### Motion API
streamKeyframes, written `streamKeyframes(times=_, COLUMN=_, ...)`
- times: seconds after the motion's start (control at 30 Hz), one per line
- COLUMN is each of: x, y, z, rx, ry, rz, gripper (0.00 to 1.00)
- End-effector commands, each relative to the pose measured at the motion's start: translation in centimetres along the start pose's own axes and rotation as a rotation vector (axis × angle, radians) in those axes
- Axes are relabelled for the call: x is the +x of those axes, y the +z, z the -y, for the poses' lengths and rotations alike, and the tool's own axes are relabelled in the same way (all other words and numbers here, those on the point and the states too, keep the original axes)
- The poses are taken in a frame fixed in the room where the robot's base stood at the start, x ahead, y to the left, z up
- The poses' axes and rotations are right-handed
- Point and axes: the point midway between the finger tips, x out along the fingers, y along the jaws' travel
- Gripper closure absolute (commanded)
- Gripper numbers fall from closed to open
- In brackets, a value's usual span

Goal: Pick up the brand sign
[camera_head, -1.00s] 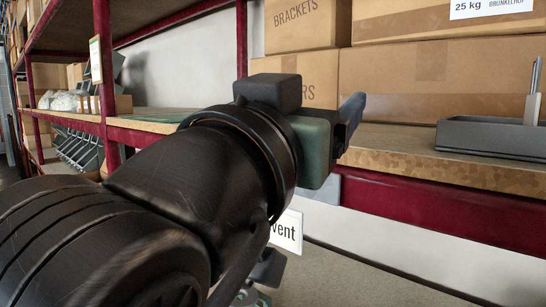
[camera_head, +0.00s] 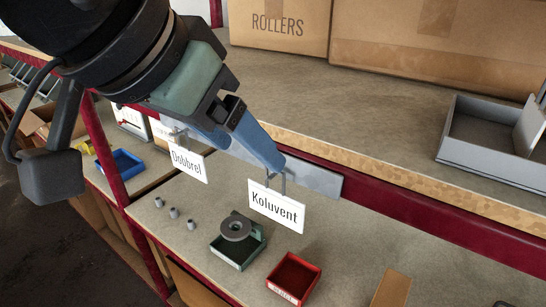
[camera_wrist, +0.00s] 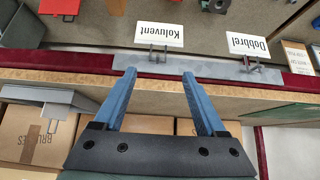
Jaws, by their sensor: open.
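Two white brand signs hang from wire hooks on a grey bar (camera_head: 318,179) at the shelf's front edge. The sign reading Koluvent (camera_head: 276,208) is on the right in the head view; it also shows upside down in the wrist view (camera_wrist: 159,36). The sign reading Dobbrel (camera_head: 187,163) hangs left of it and also shows in the wrist view (camera_wrist: 248,44). My gripper (camera_wrist: 159,75) is open and empty, its blue fingers pointing toward the Koluvent sign's hooks. In the head view a blue fingertip overlaps the bar just above that sign; contact cannot be told.
Below stand a green tray (camera_head: 238,254) with a metal ring, a red tray (camera_head: 293,278) and several small metal cylinders (camera_head: 174,212). A grey divided tray (camera_head: 478,135) and cardboard boxes (camera_head: 277,25) stand on the upper shelf. A red upright (camera_head: 104,150) is at left.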

Motion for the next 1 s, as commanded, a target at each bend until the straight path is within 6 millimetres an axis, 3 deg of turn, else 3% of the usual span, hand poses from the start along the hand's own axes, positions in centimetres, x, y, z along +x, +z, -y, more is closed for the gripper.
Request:
streamKeyframes(times=0.27, x=2.2, y=0.0, z=-0.1, rx=0.001, ry=-0.001, rz=-0.001, gripper=0.27)
streamKeyframes(times=0.6, x=6.5, y=0.1, z=-0.4, rx=0.001, ry=0.0, rz=-0.002, gripper=0.27)
streamKeyframes(times=0.87, x=6.9, y=0.1, z=-0.4, rx=0.002, ry=-0.001, rz=-0.003, gripper=0.27)
streamKeyframes(times=1.0, x=6.9, y=0.1, z=-0.4, rx=0.002, ry=-0.001, rz=-0.003, gripper=0.5)
